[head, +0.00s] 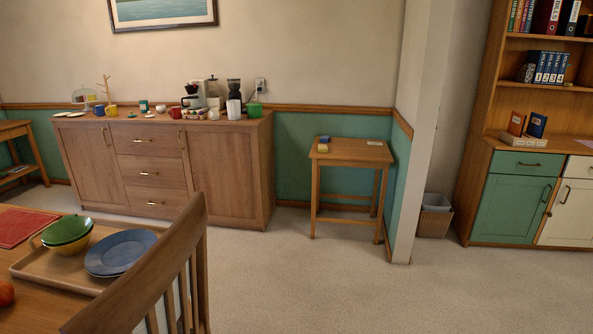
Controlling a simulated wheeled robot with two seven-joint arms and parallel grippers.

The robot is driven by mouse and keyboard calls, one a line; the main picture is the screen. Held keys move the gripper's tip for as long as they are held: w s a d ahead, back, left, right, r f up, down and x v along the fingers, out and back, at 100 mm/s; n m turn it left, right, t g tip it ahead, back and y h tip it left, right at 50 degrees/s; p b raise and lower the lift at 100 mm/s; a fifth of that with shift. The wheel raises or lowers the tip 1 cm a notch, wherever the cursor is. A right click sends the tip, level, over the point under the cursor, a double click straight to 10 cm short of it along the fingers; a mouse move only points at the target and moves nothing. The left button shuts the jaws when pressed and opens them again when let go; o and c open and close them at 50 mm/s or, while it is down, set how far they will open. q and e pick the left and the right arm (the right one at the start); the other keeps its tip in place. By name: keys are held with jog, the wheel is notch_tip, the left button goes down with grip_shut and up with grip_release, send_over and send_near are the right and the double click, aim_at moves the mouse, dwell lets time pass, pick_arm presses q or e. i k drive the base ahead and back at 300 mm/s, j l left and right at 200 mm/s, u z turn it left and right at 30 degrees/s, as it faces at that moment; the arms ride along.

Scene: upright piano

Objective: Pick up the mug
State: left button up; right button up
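Several small mug-like cups stand on the wooden sideboard (230,150) by the back wall in the head view. A red mug (175,112) is left of the coffee maker (194,97). A green mug (254,110) is near the sideboard's right end. A blue mug (99,110) and a yellow mug (111,110) stand close together at the left. They are far off and small, so handles are hard to make out. Neither of my grippers is in view.
A dining table with a tray (78,278), bowls (68,232) and blue plates (120,252) is at the lower left, with a chair (165,265) beside it. A small table (345,158) stands right of the sideboard. Carpet (330,290) is clear at centre and right.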

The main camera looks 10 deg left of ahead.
aim_at(100, 109)
jog(key=i+l, duration=0.2)
jog(key=i, duration=0.4)
jog(key=i+l, duration=0.2)
jog(key=i, duration=0.35)
jog(key=i+l+z, duration=0.1)
jog(key=i+l, duration=0.15)
jog(key=i, duration=0.35)
jog(key=i+j+u, duration=0.2)
jog(key=i+u, duration=0.65)
jog(key=i, duration=0.15)
jog(key=i+l+u, duration=0.2)
jog(key=i+u, duration=0.2)
jog(key=i, duration=0.15)
jog(key=i+l+u, duration=0.3)
jog(key=i+u, duration=0.15)
jog(key=i+j+u, duration=0.25)
jog(key=i+u, duration=0.15)
jog(key=i, duration=0.25)
jog(key=i+u, duration=0.35)
jog(key=i, duration=0.25)
jog(key=i+l+u, duration=0.1)
jog(key=i+u, duration=0.3)
jog(key=i, duration=0.25)
